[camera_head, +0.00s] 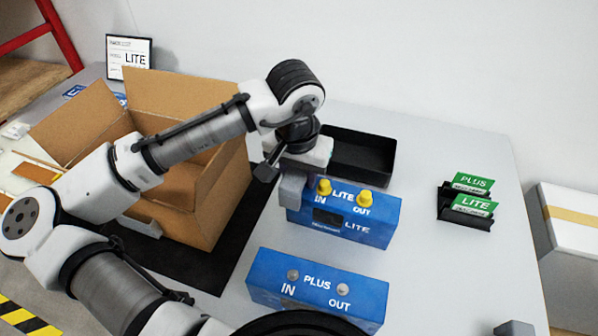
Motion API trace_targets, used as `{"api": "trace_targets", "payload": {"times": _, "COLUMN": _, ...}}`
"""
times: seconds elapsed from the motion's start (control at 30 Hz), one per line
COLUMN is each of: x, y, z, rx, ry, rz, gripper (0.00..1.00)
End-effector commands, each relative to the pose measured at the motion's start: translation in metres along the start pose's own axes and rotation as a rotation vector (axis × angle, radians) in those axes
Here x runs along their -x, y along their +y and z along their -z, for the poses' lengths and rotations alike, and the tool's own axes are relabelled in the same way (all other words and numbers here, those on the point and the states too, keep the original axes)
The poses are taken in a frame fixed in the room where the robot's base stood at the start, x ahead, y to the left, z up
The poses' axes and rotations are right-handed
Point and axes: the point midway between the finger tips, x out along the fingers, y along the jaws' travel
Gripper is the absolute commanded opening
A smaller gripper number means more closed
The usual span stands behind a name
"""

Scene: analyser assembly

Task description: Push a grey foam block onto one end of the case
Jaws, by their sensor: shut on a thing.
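The blue LITE case (375,222) stands on the table, with two yellow caps on its top marked IN and OUT. My gripper (291,172) is above the left end of this case and is shut on a grey foam block (292,190). The block hangs upright below the jaws and overlaps the case's left end in the picture. I cannot tell how far it sits over that end. A second blue case marked PLUS (318,285) stands nearer, with grey fittings on its top. Another grey block (514,328) is at the bottom right edge.
An open cardboard box (215,215) stands on a black mat at the left. A black tray (375,160) lies behind the LITE case. The table between the cases and cards is clear.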

Motion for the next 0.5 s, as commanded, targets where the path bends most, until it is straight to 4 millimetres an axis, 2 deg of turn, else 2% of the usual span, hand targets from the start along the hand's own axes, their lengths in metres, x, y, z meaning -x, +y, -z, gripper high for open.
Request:
{"api": "trace_targets", "payload": {"times": 0.03, "x": -0.0197, "y": 0.0082, "z": -0.0058, "rx": -0.011, "ry": -0.026, "rz": -0.028, "gripper": 0.14}}
{"api": "trace_targets", "payload": {"times": 0.4, "x": -0.0206, "y": 0.0086, "z": -0.0062, "rx": -0.012, "ry": -0.026, "rz": -0.029, "gripper": 0.14}}
{"api": "trace_targets", "payload": {"times": 0.43, "x": -0.0206, "y": 0.0086, "z": -0.0062, "rx": -0.012, "ry": -0.026, "rz": -0.029, "gripper": 0.38}}
{"api": "trace_targets", "payload": {"times": 0.5, "x": -0.0206, "y": 0.0086, "z": -0.0061, "rx": -0.012, "ry": -0.026, "rz": -0.029, "gripper": 0.47}}
